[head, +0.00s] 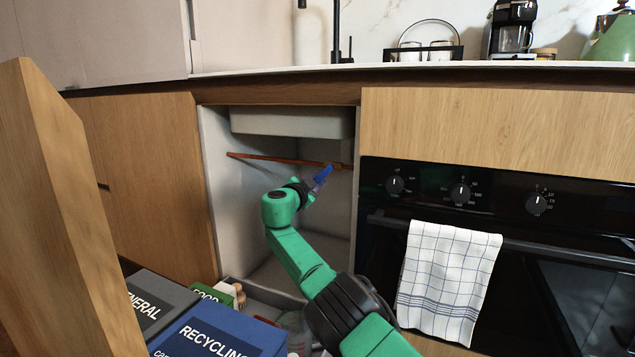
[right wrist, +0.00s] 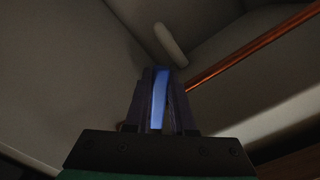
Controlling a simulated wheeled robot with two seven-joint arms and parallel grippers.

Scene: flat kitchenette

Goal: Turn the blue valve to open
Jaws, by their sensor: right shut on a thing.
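The blue valve (head: 322,174) is a small blue lever by a copper pipe (head: 270,158) inside the open cabinet under the sink. My right gripper (head: 312,185) reaches into the cabinet and is shut on the valve. In the right wrist view the blue lever (right wrist: 159,98) stands between the two dark fingers. The copper pipe (right wrist: 250,62) runs to the right of the fingers there. The valve's body and its joint with the pipe are hidden or too dark to tell. My left gripper is not in view.
The sink basin (head: 290,122) hangs above the pipe. An open wooden door (head: 65,215) stands at the left. Grey and blue waste bins (head: 215,335) stand in front, low down. An oven (head: 560,240) with a hanging towel (head: 448,280) is at the right.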

